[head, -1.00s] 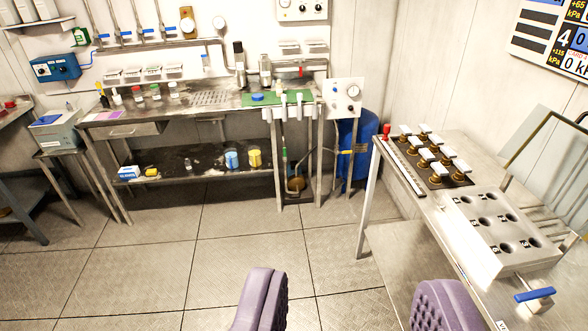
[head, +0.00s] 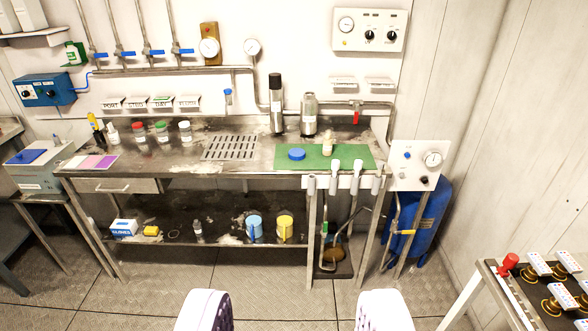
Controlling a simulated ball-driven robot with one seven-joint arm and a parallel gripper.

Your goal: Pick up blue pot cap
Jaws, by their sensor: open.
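My gripper (head: 294,311) shows as two pale purple fingers at the bottom edge of the head view. The fingers are wide apart with only floor between them. The cap lies ahead of my gripper, well beyond the fingertips and apart from them.
A valve table (head: 494,283) stands at lower right. The floor ahead is clear.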

